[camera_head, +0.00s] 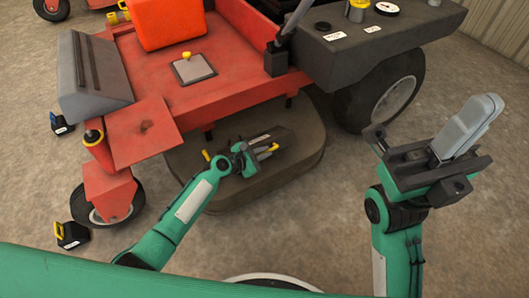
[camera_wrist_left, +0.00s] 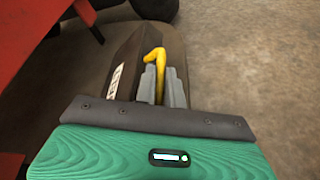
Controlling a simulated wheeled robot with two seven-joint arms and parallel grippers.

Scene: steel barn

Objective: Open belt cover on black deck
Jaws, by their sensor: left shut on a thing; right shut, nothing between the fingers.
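The mower deck (camera_head: 305,115), a dark brownish-black rounded plate, lies low under the red mower's side. The dark belt cover (camera_head: 285,139) with a white label sits on it. It shows in the left wrist view (camera_wrist_left: 130,60) as a dark panel with a label. My left gripper (camera_head: 262,153) is over the deck at the cover's near side, its fingers shut on a yellow handle (camera_wrist_left: 156,62). The fingers hide part of the handle, and I cannot tell how far the cover is raised. My right gripper (camera_head: 475,120) is shut and empty, raised at the right, away from the deck.
The red mower body (camera_head: 170,85) stands over the deck, with a front caster wheel (camera_head: 107,203) at left and a large rear wheel (camera_head: 385,92) at right. Small black boxes (camera_head: 72,235) lie on the floor at left. The concrete floor in front is open.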

